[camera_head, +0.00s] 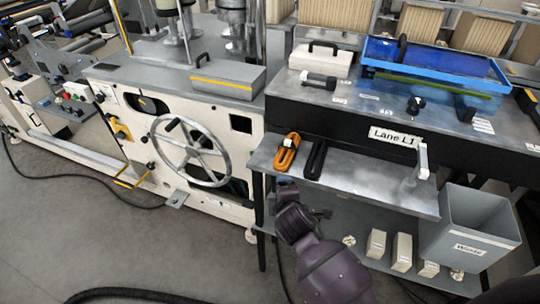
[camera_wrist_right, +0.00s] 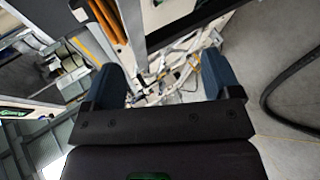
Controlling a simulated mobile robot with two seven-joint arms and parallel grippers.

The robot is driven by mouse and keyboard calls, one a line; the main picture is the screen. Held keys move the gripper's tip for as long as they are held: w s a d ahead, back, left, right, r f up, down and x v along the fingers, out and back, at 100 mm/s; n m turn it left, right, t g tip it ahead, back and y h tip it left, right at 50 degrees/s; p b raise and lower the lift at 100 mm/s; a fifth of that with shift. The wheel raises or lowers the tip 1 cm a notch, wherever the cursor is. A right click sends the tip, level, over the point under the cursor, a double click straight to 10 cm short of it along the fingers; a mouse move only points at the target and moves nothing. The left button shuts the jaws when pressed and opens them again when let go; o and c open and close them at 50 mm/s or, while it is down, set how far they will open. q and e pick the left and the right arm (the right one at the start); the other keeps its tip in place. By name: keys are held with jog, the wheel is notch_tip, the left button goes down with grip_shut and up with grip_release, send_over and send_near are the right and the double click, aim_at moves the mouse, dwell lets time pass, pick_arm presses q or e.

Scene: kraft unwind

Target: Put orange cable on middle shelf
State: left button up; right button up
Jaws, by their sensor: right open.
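The orange cable (camera_head: 287,153) lies as a coiled bundle with a white band at the left end of the metal shelf (camera_head: 375,186) under the bench top. A black bundle (camera_head: 315,160) lies beside it on the right. In the right wrist view the orange cable (camera_wrist_right: 104,20) shows at the upper left, beyond the fingers. My right gripper (camera_wrist_right: 165,78) is open, with two blue fingers wide apart and nothing gripped between them. In the head view my right arm reaches up from the bottom near the shelf's front edge; its fingertips cannot be made out. My left gripper is out of view.
A white upright handle (camera_head: 422,160) stands at the shelf's right. The bench top (camera_head: 365,103) holds a blue tray. A machine with a handwheel (camera_head: 190,150) stands left.

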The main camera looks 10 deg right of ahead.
aim_at(284, 155)
jog(key=w+a+r+n+h, duration=0.2)
jog(key=w+r+n+h, duration=0.35)
jog(key=n, duration=0.75)
jog(key=shift+g+h, duration=0.25)
jog(key=shift+g, duration=0.15)
jog(key=b+x, duration=0.1)
jog(key=x, duration=0.8)
jog(key=shift+w+d+r, duration=0.1)
jog(key=shift+w+d, duration=0.1)
jog(key=shift+d, duration=0.05)
jog(key=c, duration=1.1)
